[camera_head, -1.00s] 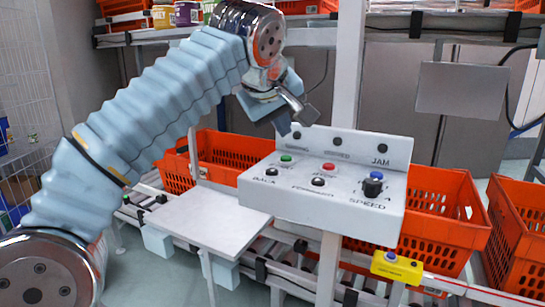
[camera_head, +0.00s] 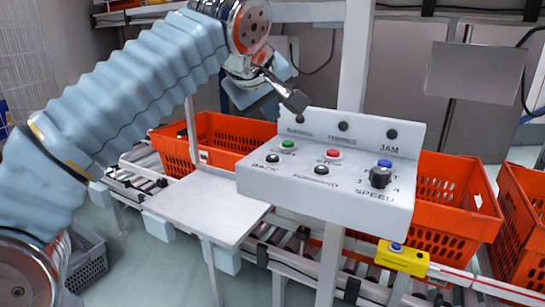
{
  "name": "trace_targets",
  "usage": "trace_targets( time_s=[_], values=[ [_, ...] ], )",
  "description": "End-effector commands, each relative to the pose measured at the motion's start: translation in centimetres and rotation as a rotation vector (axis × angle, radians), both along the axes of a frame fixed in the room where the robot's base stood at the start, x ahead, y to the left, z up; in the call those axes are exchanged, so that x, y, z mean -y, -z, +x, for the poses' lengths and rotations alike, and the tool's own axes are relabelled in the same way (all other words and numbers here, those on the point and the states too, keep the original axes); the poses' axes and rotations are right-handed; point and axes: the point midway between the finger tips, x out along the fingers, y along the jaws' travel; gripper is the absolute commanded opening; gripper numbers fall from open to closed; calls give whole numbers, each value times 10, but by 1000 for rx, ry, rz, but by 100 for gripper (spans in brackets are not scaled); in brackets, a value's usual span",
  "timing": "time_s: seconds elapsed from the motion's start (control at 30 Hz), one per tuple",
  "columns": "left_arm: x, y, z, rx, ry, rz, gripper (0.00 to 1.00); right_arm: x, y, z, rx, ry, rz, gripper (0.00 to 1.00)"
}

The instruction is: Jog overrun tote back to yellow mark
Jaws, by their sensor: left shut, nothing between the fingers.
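A white control panel (camera_head: 330,195) stands in the middle, with a green button (camera_head: 288,144), a red button (camera_head: 333,154), a black BACK button (camera_head: 272,158), a black FORWARD button (camera_head: 321,170), and a SPEED knob (camera_head: 380,177). My left gripper (camera_head: 295,102) is shut and empty, just above the panel's upper left edge, apart from the buttons. Orange totes sit on the roller conveyor (camera_head: 285,240) behind: one tote (camera_head: 215,133) at left, one (camera_head: 450,215) right of the panel, partly hidden. A yellow box (camera_head: 402,258) with a blue button is on the conveyor's front rail. My right gripper is not in view.
A bare white shelf (camera_head: 207,210) stands left of the panel. Another orange tote (camera_head: 522,225) is at the right edge. A grey plate (camera_head: 475,72) hangs at upper right. A grey crate (camera_head: 88,262) is on the floor at lower left.

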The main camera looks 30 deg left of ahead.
Motion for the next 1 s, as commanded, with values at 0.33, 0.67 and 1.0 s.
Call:
trace_targets(
  time_s=[0.33, 0.67, 1.0],
  values=[
    [0, 47, 0, -1, 1, -1, 0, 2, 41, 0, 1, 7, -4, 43],
    [0, 53, 0, -1, 1, -1, 0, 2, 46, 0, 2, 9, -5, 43],
    [0, 53, 0, -1, 1, -1, 0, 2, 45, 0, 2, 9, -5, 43]
  ],
)
